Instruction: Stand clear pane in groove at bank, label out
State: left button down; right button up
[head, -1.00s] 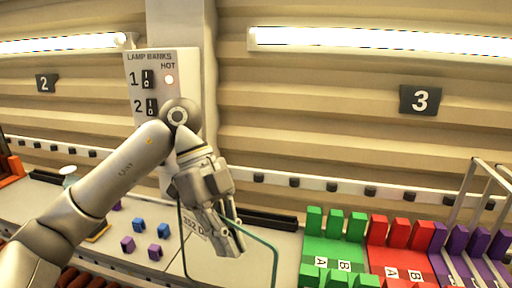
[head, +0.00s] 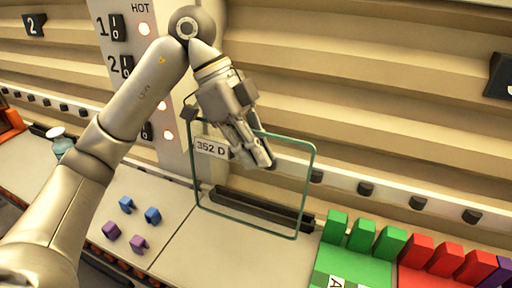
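The clear pane (head: 285,185) is a see-through sheet with a greenish edge and rounded corners. It hangs roughly upright, slightly tilted, in front of the back of the bench. A white label reading "352 D" (head: 211,147) shows at its upper left and reads the right way round. My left gripper (head: 262,160) is shut on the pane near its top edge. A dark grooved rail (head: 262,209) lies on the bench along the wall, seen through the lower part of the pane. Whether the pane's bottom edge touches the rail, I cannot tell. My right gripper is not in view.
A lamp-bank switch panel (head: 144,30) with lit lamps is on the post behind my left arm. Green blocks (head: 362,236) and red blocks (head: 445,254) stand at right. The bench front (head: 215,255) is clear.

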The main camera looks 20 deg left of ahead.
pick_arm(q)
jog(key=w+f, duration=0.1)
jog(key=w, duration=0.2)
jog(key=w+f, duration=0.1)
jog(key=w, duration=0.2)
jog(key=w+f, duration=0.1)
jog(key=w, duration=0.2)
jog(key=shift+w+d+f, duration=0.2)
jog(key=shift+w, duration=0.3)
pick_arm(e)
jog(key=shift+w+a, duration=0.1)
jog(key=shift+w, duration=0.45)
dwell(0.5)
pick_arm(q)
jog(key=shift+f, duration=0.15)
dwell(0.6)
jog(key=shift+s+f+b, duration=0.15)
jog(key=shift+f+b, duration=0.25)
jog(key=shift+f, duration=0.3)
jog(key=shift+s+f+b, duration=0.15)
jog(key=shift+f+b, duration=0.2)
jog(key=shift+f, duration=0.3)
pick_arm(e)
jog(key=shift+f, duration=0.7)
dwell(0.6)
